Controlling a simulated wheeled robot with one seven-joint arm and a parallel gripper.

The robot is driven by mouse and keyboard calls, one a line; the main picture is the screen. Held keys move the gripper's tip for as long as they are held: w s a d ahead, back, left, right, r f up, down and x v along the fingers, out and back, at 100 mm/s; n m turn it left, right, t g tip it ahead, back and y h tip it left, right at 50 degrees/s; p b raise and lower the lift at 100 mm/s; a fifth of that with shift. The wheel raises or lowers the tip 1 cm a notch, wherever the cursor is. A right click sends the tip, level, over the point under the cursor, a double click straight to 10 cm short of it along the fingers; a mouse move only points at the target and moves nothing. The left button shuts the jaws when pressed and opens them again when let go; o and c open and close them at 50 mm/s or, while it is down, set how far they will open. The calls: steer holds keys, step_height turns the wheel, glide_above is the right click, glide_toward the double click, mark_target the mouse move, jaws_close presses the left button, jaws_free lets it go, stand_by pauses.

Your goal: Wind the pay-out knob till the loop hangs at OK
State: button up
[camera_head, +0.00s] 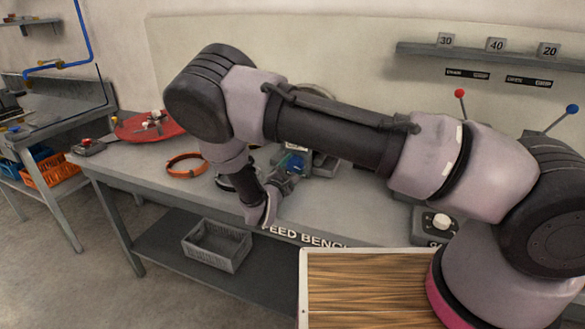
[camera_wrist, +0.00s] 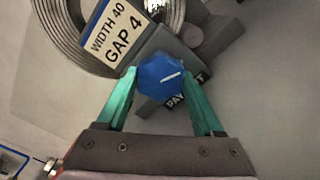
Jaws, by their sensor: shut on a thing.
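The blue pay-out knob (camera_wrist: 160,88) sits between the green fingers of my gripper (camera_wrist: 162,74) in the wrist view. The fingers are shut on its sides. A white pointer line on the knob's face runs nearly level, its right end slightly raised. The label under the knob is partly covered; "PAY" and a final "T" show. In the head view my gripper (camera_head: 282,182) is at the knob (camera_head: 294,162), partly hidden by my arm. I cannot make out the hanging loop or an OK mark in either view.
A metal coil (camera_wrist: 60,38) stands behind a sign (camera_wrist: 116,32) reading "WIDTH 40 GAP 4". On the bench lie an orange ring (camera_head: 186,165) and a red disc (camera_head: 145,127). A white knob (camera_head: 437,221) is at the right. A grey crate (camera_head: 217,246) sits on the lower shelf.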

steer(key=o, duration=1.4)
steer(key=v, duration=1.1)
